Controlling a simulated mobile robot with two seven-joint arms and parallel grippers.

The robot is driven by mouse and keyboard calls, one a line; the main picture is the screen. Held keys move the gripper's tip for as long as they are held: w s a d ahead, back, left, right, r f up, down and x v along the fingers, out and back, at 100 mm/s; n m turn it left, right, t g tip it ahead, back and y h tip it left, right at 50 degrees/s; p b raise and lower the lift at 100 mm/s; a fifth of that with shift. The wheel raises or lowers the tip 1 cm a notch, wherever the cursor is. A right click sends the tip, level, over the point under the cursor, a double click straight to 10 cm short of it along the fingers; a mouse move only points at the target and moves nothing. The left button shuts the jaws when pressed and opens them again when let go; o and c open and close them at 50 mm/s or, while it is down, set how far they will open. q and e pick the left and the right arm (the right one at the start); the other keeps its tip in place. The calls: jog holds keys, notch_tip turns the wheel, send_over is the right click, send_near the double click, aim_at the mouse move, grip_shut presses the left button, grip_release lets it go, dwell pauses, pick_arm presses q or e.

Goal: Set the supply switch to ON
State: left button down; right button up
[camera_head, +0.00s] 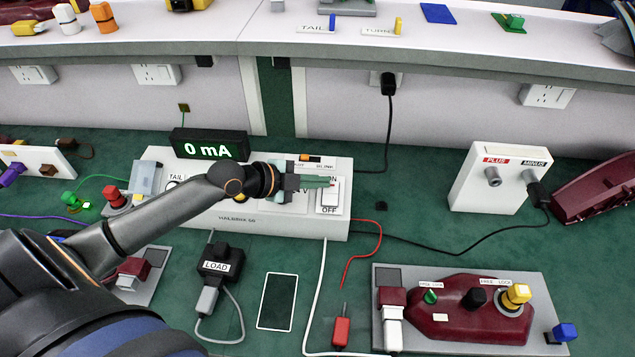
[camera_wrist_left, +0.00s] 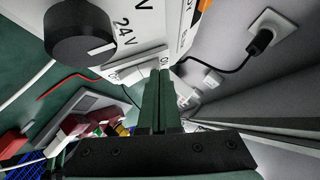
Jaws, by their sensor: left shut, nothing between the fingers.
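The supply unit (camera_head: 240,222) is a long white box on the green bench. Its white supply switch (camera_head: 329,197) sits at the right end, with OFF printed below it and the ON label partly covered. My left gripper (camera_head: 331,183) is shut and empty, its fingertips over the upper part of the switch. I cannot tell whether they touch it or which way the rocker leans. In the left wrist view the shut fingers (camera_wrist_left: 160,74) reach to the switch plate (camera_wrist_left: 133,61), hiding much of it. The display (camera_head: 209,146) reads 0 mA. My right gripper is not in view.
A black knob (camera_wrist_left: 80,32) marked 24 V is on the unit close to the fingers. A white PLUS/MINUS terminal box (camera_head: 497,185) stands at the right. A dark red lamp (camera_head: 455,308) on a grey board lies in front. Red, black and white leads cross the bench.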

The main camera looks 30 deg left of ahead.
pick_arm(q)
jog(key=shift+w+a+n+g, duration=0.3)
jog(key=shift+w+n+g, duration=0.15)
jog(key=shift+g, duration=0.45)
jog(key=shift+a+f+b, duration=0.15)
jog(key=shift+b, duration=0.15)
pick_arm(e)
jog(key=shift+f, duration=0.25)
pick_arm(q)
jog(key=shift+s+f, duration=0.1)
jog(key=shift+s, duration=0.05)
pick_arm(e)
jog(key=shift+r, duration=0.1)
